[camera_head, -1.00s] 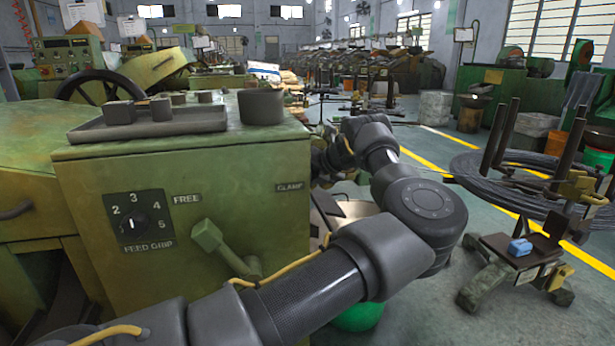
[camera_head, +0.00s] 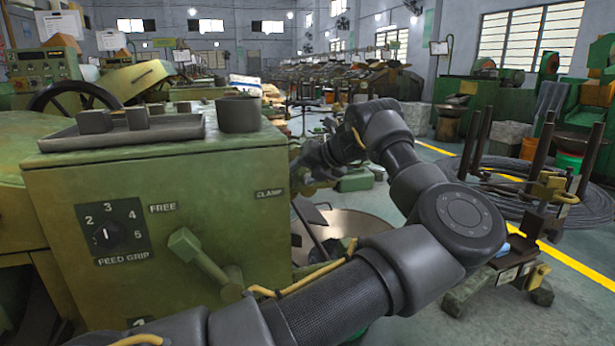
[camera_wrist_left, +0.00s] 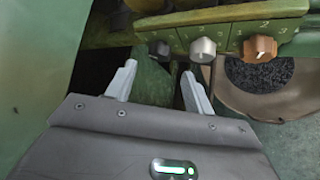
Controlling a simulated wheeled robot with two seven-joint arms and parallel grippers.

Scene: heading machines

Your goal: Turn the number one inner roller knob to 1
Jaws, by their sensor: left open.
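In the left wrist view, a row of knobs sits on a green machine panel: a black knob (camera_wrist_left: 160,48), a silver knob (camera_wrist_left: 203,48) and an orange-brown knob (camera_wrist_left: 260,47). Digits 2 and 3 show by the orange-brown one. I cannot tell which is the number one inner roller knob. My left gripper (camera_wrist_left: 158,72) is open and empty, its fingers pointing toward the panel below the black and silver knobs, apart from them as far as I can tell. In the head view the left gripper (camera_head: 312,162) is partly hidden behind the machine's right corner. My right gripper is out of view.
The green machine (camera_head: 190,190) carries a FEED GRIP dial (camera_head: 108,235) and a lever (camera_head: 205,260). A tray (camera_head: 125,140) and a dark cup (camera_head: 238,114) stand on top. A round pan (camera_head: 345,225) lies beyond my arm. A wire coil (camera_head: 500,195) lies at right.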

